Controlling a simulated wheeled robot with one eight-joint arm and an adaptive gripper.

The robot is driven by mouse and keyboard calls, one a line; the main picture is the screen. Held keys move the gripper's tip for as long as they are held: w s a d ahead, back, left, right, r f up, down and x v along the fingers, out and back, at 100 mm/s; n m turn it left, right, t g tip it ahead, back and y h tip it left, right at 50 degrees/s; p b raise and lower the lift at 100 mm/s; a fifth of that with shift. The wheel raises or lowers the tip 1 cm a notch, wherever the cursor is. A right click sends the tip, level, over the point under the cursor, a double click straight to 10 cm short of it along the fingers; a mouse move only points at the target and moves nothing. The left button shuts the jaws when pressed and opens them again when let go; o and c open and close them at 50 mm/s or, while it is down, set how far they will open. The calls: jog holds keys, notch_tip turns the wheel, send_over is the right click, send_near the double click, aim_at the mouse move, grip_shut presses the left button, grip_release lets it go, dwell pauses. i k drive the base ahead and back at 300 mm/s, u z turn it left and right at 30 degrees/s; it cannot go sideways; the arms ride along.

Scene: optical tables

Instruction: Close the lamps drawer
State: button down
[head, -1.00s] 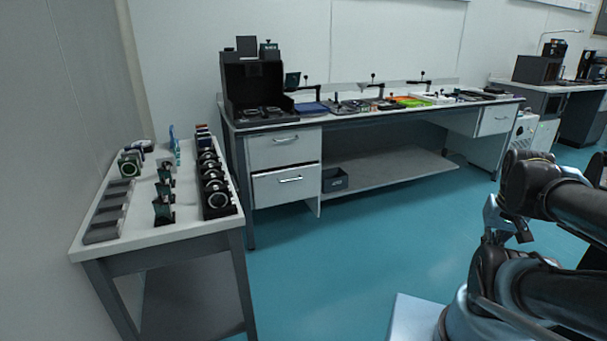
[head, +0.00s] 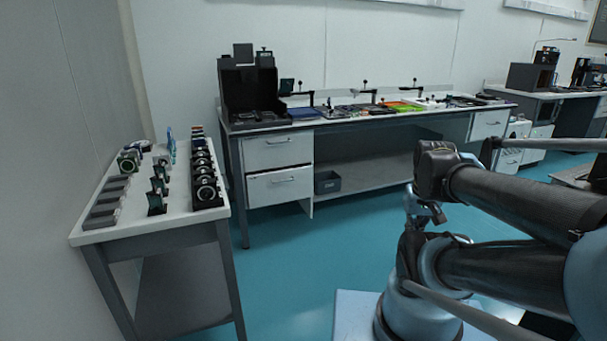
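The long bench has a white drawer unit under its left end. Its upper drawer (head: 279,151) and lower drawer (head: 279,186) each have a bar handle. A dark gap runs above the lower drawer, and its front may stand slightly proud; I cannot tell how far. Another drawer (head: 488,124) sits under the bench's right end and looks flush. No label is readable, so I cannot tell which one is the lamps drawer. My arm is folded at the right, well apart from the drawers. My gripper is not in view.
A side table (head: 139,233) with optics and dark trays stands at the left, close before the bench. The long bench (head: 400,112) carries a black housing (head: 252,90) and several tools. A dark bin (head: 327,182) is on its lower shelf. Blue floor (head: 285,265) before the drawers is clear.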

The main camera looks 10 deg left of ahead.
aim_at(266, 188)
jog(key=u, duration=0.05)
jog(key=i, duration=1)
jog(key=z, duration=0.05)
